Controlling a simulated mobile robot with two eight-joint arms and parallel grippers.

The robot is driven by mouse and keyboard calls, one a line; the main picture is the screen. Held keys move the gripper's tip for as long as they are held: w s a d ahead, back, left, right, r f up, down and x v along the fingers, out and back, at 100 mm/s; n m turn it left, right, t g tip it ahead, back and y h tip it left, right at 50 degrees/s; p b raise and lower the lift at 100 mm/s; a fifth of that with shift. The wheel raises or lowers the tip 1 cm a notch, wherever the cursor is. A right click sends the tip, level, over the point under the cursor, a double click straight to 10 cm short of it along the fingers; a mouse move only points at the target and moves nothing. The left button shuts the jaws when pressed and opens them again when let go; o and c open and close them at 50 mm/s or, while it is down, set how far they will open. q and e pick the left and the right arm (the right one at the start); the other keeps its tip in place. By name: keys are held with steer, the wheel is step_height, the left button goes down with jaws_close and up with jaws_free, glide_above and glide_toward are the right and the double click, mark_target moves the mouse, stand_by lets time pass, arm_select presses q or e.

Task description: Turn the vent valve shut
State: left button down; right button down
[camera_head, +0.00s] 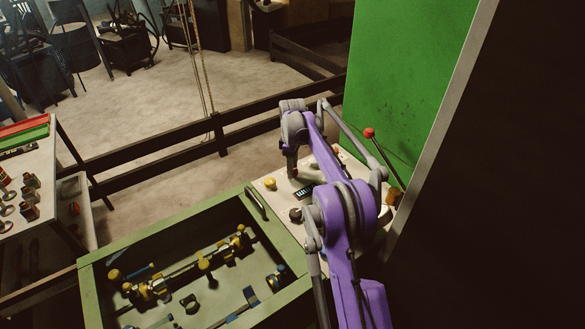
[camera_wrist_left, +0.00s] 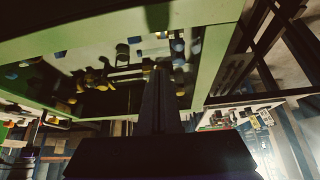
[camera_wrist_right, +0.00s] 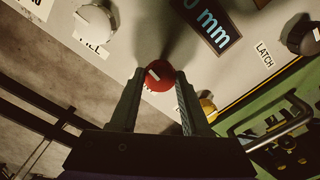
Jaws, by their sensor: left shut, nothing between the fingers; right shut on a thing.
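A red knob (camera_wrist_right: 159,77) with a white pointer mark sits on the pale control panel (camera_wrist_right: 130,45). Its label is mostly hidden, so I cannot read whether it is the vent valve. My right gripper (camera_wrist_right: 160,84) is shut on this knob, one finger on each side. In the head view the right gripper (camera_head: 291,172) reaches down to the panel and hides the knob. My left gripper (camera_wrist_left: 158,74) shows only in the left wrist view, shut and empty, by the green-framed bench (camera_wrist_left: 120,36).
Around the red knob are a white knob (camera_wrist_right: 94,22), a display reading "0 mm" (camera_wrist_right: 207,20), a black knob (camera_wrist_right: 302,38) labelled LATCH and a yellow knob (camera_wrist_right: 208,107). A red-tipped lever (camera_head: 369,133) stands at the panel's right. The green tray (camera_head: 90,284) holds brass fittings.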

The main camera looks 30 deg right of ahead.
steer(key=shift+n, duration=0.7)
steer(key=shift+c, duration=1.8)
jaws_free()
arm_select(q)
steer(key=shift+w+r+p, duration=0.5)
steer(key=shift+w+r, duration=0.05)
steer(key=shift+r, duration=0.25)
arm_select(e)
step_height(320, 180, up, 11)
